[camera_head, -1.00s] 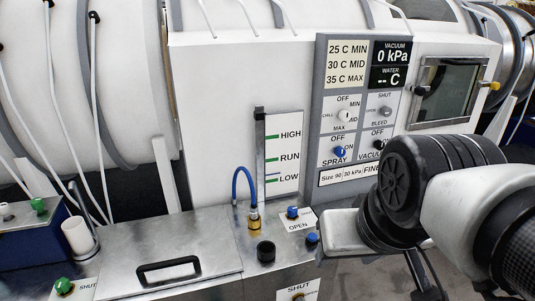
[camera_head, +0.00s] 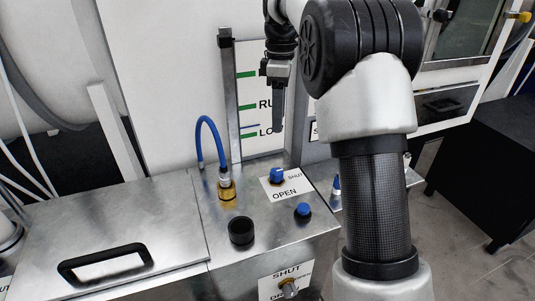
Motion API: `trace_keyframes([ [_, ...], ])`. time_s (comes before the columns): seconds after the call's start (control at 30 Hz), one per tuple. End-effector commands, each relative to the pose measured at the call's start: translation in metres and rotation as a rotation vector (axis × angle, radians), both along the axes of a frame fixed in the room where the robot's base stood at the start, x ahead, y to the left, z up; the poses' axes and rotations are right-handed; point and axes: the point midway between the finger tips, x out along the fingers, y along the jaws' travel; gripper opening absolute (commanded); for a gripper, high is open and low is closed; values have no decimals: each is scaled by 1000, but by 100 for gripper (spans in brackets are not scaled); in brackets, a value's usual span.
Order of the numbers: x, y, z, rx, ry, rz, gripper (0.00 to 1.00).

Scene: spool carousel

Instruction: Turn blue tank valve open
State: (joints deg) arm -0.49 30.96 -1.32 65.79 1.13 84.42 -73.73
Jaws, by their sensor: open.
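The blue tank valve (camera_head: 277,175) is a small blue knob on the steel tank top, on a white label (camera_head: 286,188) reading SHUT at its right and OPEN in front. My gripper (camera_head: 277,115) hangs pointing down above and behind the blue valve, clear of it. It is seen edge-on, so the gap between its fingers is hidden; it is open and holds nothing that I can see.
A second blue knob (camera_head: 303,210) sits in front of the valve. A brass fitting (camera_head: 227,188) with a blue hose (camera_head: 204,133) and a black cap (camera_head: 241,231) stand to the left. A level gauge (camera_head: 230,100) rises behind. A black handle (camera_head: 105,262) is on the lid.

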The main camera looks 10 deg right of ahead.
Motion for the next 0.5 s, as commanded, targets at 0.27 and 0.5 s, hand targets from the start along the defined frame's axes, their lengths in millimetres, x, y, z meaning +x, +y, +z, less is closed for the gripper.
trace_keyframes([
  [0.27, 3, 1, -31, 0, 11, 27, 51],
  [0.5, 1, 0, -83, 0, 11, 25, 51],
])
